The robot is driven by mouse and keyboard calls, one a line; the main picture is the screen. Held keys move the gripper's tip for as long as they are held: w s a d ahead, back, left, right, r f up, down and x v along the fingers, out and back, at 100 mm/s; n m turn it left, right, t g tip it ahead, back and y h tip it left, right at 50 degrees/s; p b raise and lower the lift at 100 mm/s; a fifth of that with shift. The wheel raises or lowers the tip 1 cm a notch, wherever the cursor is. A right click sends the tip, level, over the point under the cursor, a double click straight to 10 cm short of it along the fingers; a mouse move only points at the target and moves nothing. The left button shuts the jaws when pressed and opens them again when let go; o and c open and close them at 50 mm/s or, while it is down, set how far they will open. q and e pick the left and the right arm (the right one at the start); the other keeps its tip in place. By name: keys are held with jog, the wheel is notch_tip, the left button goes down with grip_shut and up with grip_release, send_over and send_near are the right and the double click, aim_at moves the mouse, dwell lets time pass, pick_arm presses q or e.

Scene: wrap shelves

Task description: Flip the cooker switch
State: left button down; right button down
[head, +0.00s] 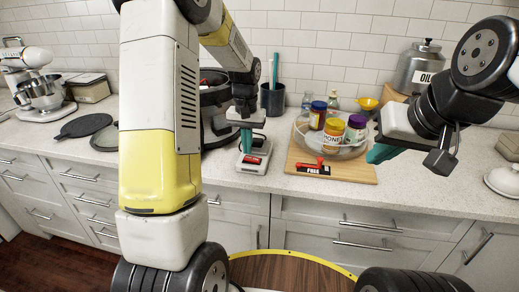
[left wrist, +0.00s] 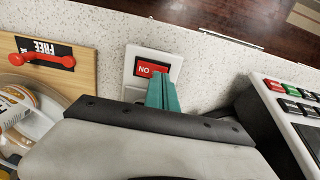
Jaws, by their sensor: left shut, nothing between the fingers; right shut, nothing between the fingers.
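The cooker switch is a white plate with a red rocker, lying on the counter in the head view (head: 255,160). In the left wrist view the red rocker (left wrist: 151,69) shows white lettering that looks like "NO". My left gripper (head: 247,137) is directly above it in the head view. Its shut teal fingers (left wrist: 162,93) overlap the lower right of the plate in the left wrist view. I cannot tell whether they touch the rocker. My right gripper (head: 384,151) is shut and empty, held above the counter to the right of the wooden board.
A wooden board (head: 345,173) right of the switch carries a red lever (head: 313,169) on a "FREE" label and a clear tray of jars. A dark round appliance (head: 212,130) stands left of the switch. A keypad device (left wrist: 296,115) shows at the right in the left wrist view.

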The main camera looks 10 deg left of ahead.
aim_at(248, 157)
pick_arm(q)
jog(key=shift+f, duration=0.95)
dwell(0.6)
jog(key=shift+r, duration=3.55)
